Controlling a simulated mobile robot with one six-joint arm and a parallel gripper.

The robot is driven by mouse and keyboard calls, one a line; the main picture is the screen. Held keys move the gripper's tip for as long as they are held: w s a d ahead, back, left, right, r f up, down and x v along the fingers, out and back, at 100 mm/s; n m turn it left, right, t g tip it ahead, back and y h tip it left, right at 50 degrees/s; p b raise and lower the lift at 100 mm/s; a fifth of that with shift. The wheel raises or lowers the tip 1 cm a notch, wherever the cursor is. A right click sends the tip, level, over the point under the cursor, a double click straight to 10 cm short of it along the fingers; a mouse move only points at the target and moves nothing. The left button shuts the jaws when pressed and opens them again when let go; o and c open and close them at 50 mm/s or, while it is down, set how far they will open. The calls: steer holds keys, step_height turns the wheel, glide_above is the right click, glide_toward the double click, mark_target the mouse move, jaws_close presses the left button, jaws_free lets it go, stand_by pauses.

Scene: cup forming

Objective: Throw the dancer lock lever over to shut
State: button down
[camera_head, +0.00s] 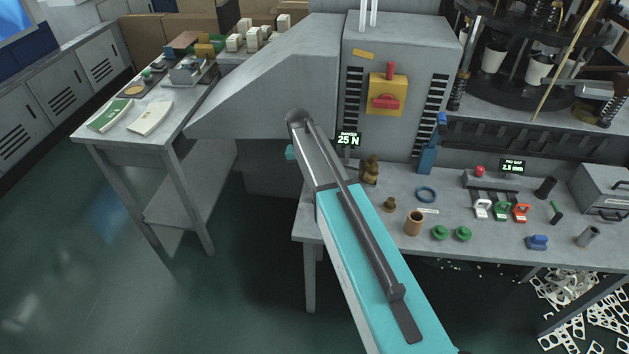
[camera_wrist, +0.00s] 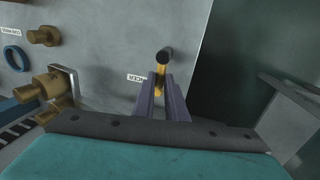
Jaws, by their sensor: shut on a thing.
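The dancer lock lever (camera_wrist: 165,54) shows in the wrist view as a yellow stem with a black round knob. It stands by the edge of a grey surface, beside a white label (camera_wrist: 135,78) partly hidden by my gripper. The purple fingers of my gripper (camera_wrist: 161,84) are closed on the yellow stem below the knob. The lever's base is hidden behind the fingers. In the head view my arm covers the lever and the gripper. A dancer display (camera_head: 347,138) there reads 25 N.
In the wrist view a brass fitting (camera_wrist: 53,86) and a blue ring (camera_wrist: 15,58) are to the left. In the head view a brown cup (camera_head: 413,223) and green knobs (camera_head: 440,233) stand on the bench (camera_head: 385,240). A side table (camera_head: 160,150) is at left, with open floor between.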

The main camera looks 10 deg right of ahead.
steer(key=c, duration=1.8)
jaws_free()
steer(key=shift+r, duration=0.15)
step_height(320, 180, up, 13)
steer(key=a+b, duration=0.2)
steer(key=shift+w+a+r+b, duration=0.15)
steer(key=shift+w+a+b, duration=0.15)
steer(key=shift+w+b, duration=0.1)
